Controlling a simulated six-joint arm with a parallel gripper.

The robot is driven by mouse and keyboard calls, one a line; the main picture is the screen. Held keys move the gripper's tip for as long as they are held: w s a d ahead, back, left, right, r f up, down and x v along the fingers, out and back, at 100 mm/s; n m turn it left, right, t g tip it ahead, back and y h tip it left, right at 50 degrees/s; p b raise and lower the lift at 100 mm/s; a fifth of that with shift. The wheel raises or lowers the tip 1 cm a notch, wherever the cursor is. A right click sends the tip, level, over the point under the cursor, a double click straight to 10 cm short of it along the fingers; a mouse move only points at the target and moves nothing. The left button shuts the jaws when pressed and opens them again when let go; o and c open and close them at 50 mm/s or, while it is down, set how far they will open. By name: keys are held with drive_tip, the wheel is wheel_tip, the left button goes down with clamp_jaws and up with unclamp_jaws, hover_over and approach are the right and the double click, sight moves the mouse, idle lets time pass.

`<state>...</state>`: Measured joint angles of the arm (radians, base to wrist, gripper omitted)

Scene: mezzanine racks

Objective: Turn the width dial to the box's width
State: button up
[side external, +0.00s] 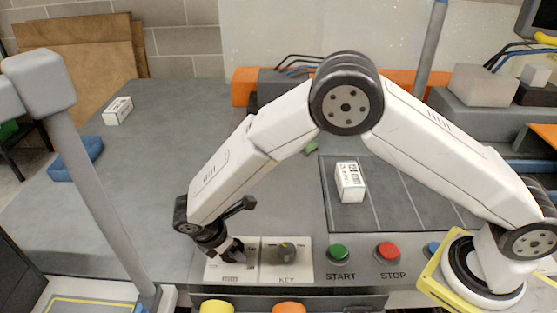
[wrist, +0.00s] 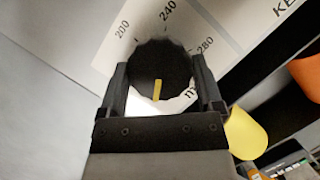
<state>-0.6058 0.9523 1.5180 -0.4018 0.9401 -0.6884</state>
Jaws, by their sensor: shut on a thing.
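My gripper (side external: 232,252) points down at the left part of the control panel and is shut on the width dial. In the wrist view, my gripper (wrist: 161,98) has one finger on each side of the dark round dial (wrist: 160,64). A yellow mark (wrist: 157,90) on the dial lies toward the bottom of that picture. Scale numbers 200, 240 and 280 show around the dial's far side; the rest is hidden. A white box (side external: 350,184) with a printed mm figure, too small to read surely, stands on the dark lined area.
A second knob marked KEY (side external: 286,251) is right of my gripper. A green START button (side external: 338,252) and red STOP button (side external: 387,250) follow. Another white box (side external: 117,110) and a blue tray (side external: 76,158) lie far left. A grey post (side external: 95,190) stands left.

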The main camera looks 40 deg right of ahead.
idle(0.3)
drive_tip(key=o, duration=1)
drive_tip(key=shift+v, duration=3.9)
drive_tip(key=s+d+r+m+y, duration=0.2)
drive_tip(key=d+m, duration=0.3)
drive_tip(key=d, duration=0.3)
drive_tip(key=s+d+r+m+y, duration=0.1)
drive_tip(key=s+d+r+m, duration=0.1)
drive_tip(key=d+m, duration=0.35)
drive_tip(key=s+d+m+t, duration=0.1)
drive_tip(key=s+d+m, duration=0.1)
drive_tip(key=s+d, duration=0.1)
drive_tip(key=s+d+r+m+y, duration=0.1)
drive_tip(key=s+d+m, duration=0.2)
drive_tip(key=d, duration=0.1)
drive_tip(key=s+d+m+t, duration=0.1)
drive_tip(key=s+d+m, duration=0.1)
drive_tip(key=s+d, duration=0.2)
drive_tip(key=shift+d+r+m+t, duration=0.25)
drive_tip(key=shift+d+t, duration=0.05)
drive_tip(key=shift+d, duration=0.05)
